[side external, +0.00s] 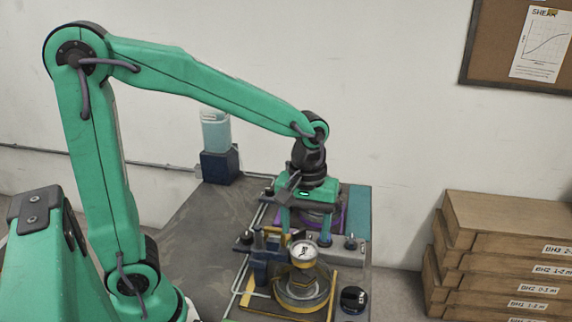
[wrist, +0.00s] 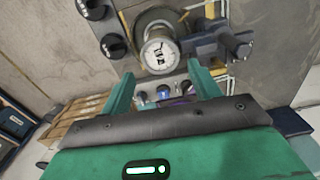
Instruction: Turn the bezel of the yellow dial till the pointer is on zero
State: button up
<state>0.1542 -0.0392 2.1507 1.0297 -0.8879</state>
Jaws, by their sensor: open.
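The yellow dial (side external: 304,253) has a round white face in a pale bezel and stands over a round base inside a yellow frame. It also shows in the wrist view (wrist: 160,52), just beyond my fingertips. Dark marks show on its face, but they are too small to tell the pointer from the zero. My gripper (side external: 306,238) points down behind the dial in the side view. Its two green fingers are apart and empty; they also show in the wrist view (wrist: 161,80). I see no contact between the fingers and the bezel.
A purple-framed unit (side external: 333,217) stands behind the dial, partly hidden by my gripper. A dark blue clamp-like block (side external: 264,262) is close on the dial's left. A black knob (side external: 353,299) is at the right. Stacked wooden boxes (side external: 500,255) stand beyond the table.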

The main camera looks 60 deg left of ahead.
aim_at(304, 249)
jog(key=shift+f, duration=2.3)
jog(key=c, duration=0.7)
jog(key=shift+m, duration=0.6)
jog(key=o, duration=0.7)
jog(key=shift+r, duration=0.15)
